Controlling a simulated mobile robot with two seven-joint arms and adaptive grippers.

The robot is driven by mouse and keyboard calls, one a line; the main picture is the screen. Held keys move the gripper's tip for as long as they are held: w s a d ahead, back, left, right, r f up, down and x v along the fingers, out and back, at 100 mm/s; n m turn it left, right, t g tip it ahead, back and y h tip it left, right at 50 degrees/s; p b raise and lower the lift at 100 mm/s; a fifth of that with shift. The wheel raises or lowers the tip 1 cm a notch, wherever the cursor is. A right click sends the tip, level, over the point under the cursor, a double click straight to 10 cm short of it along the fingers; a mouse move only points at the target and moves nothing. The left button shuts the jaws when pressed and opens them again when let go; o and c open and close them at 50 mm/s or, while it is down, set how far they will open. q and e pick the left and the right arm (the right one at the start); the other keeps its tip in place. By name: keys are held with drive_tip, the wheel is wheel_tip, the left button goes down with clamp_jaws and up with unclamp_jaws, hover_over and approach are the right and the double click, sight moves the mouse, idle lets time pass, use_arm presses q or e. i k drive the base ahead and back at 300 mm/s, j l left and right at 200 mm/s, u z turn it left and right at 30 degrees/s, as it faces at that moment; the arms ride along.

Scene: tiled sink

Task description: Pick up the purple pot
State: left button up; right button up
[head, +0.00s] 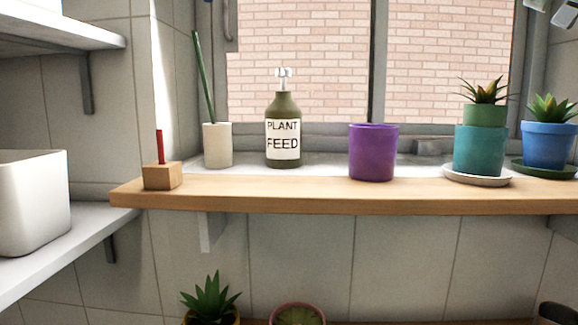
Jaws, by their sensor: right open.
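The purple pot (373,153) stands upright on the wooden shelf (330,194) in front of the window, right of centre. Its rim shows, and its inside is mostly out of sight. My right gripper (550,11) shows only in part at the top right corner. It is open, and it is up and to the right of the purple pot, well apart from it. My left gripper is not in view.
Left of the purple pot stand a plant feed bottle (283,130), a cream pot (217,146) with a green stick, and a wooden block (162,175). To the right are a teal pot (479,151) and a blue pot (548,146) on saucers. Clear shelf flanks the purple pot.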

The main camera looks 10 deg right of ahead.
sight(373, 147)
drive_tip(key=k+j, duration=0.25)
drive_tip(key=j, duration=0.15)
drive_tip(key=k+j, duration=0.25)
drive_tip(key=j, duration=0.15)
drive_tip(key=k+j, duration=0.3)
drive_tip(key=j, duration=0.1)
